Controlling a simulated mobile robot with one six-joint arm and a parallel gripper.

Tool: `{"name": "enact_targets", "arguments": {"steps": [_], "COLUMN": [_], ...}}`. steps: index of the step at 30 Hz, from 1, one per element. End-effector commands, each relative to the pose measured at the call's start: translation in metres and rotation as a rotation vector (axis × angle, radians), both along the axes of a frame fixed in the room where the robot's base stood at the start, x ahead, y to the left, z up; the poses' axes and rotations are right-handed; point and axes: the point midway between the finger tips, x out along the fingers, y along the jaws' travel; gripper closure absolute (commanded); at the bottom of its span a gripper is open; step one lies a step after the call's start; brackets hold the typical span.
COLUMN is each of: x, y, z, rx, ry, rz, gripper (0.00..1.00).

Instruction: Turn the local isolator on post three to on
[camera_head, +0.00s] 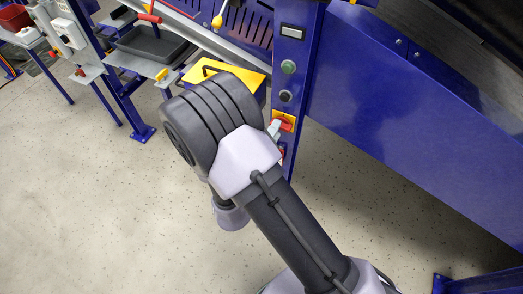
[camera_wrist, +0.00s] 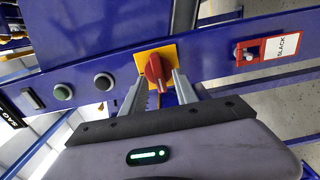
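The local isolator is a red rotary knob (camera_wrist: 155,71) on a square yellow plate (camera_wrist: 169,52), set in a blue post (camera_wrist: 212,52). In the wrist view the knob's grip bar runs roughly up and down the picture, slightly tilted. My gripper (camera_wrist: 161,80) is open, with one finger on each side of the knob; gaps show, and I cannot tell whether either finger touches it. In the head view the yellow plate (camera_head: 284,116) shows beside my gripper (camera_head: 274,129), which is mostly hidden behind my arm. Any on or off marking is too small to read.
On the same post are a green button (camera_wrist: 63,91), a black button (camera_wrist: 104,81) and a small display (camera_wrist: 33,97). A red-framed plate reading SLACK (camera_wrist: 284,46) with a toggle is at the right. Floor (camera_head: 90,210) is clear at left.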

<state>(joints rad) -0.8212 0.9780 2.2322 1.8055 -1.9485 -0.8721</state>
Motion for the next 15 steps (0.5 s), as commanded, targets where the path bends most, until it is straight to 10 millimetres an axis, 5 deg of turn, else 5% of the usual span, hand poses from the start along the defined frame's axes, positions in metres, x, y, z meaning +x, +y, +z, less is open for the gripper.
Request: {"name": "enact_targets", "arguments": {"steps": [9, 15], "x": [-0.093, -0.136], "y": [0.035, 0.050], "z": [0.002, 0.002], "rx": [-0.002, -0.002], "ry": [0.001, 0.001], "rz": [0.009, 0.005], "gripper": [0.65, 0.65]}}
